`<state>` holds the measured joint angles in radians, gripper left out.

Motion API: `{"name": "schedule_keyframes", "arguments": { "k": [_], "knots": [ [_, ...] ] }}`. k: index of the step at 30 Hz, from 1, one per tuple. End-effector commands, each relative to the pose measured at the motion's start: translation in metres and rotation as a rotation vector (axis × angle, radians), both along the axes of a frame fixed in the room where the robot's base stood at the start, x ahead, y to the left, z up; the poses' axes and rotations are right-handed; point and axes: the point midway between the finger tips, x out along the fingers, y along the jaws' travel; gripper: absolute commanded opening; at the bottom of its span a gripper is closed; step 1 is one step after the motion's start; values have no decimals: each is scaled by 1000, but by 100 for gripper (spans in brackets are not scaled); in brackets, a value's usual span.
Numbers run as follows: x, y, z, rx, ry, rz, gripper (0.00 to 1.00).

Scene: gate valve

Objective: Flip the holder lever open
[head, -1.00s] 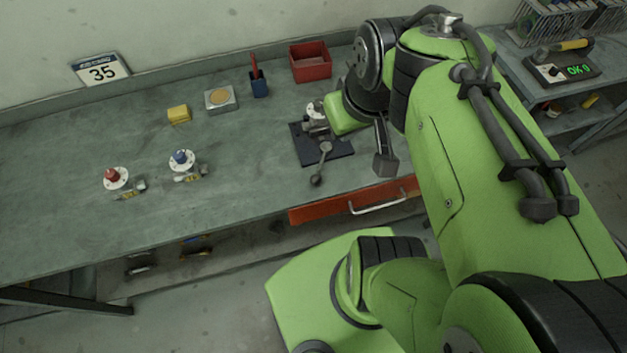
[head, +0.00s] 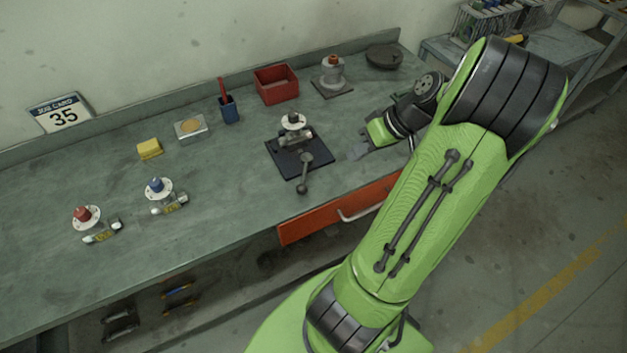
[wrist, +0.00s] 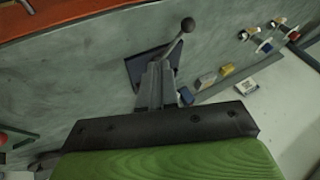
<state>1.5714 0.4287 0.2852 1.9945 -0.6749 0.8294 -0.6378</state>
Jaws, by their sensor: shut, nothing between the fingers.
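In the wrist view the lever (wrist: 173,47) and plate (wrist: 136,66) show beyond the fingers, which hide part of the holder. My gripper (head: 355,152) is shut and empty, to the right of the plate and apart from it in the head view. In the wrist view its fingertips (wrist: 157,66) overlap the plate.
A red-topped valve (head: 87,215) and a blue-topped valve (head: 159,188) stand at the left. An orange drawer (head: 310,224) sits below the front edge.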

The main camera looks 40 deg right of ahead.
Motion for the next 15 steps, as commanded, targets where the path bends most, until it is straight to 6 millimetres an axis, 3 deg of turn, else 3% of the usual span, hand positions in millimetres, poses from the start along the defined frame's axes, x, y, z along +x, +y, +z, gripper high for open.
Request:
{"name": "schedule_keyframes", "arguments": {
  "k": [5,15],
  "knots": [
    [5,4,-10,3,0,2,0],
    [38,29,-72,5,2,4,0]
  ]
}}
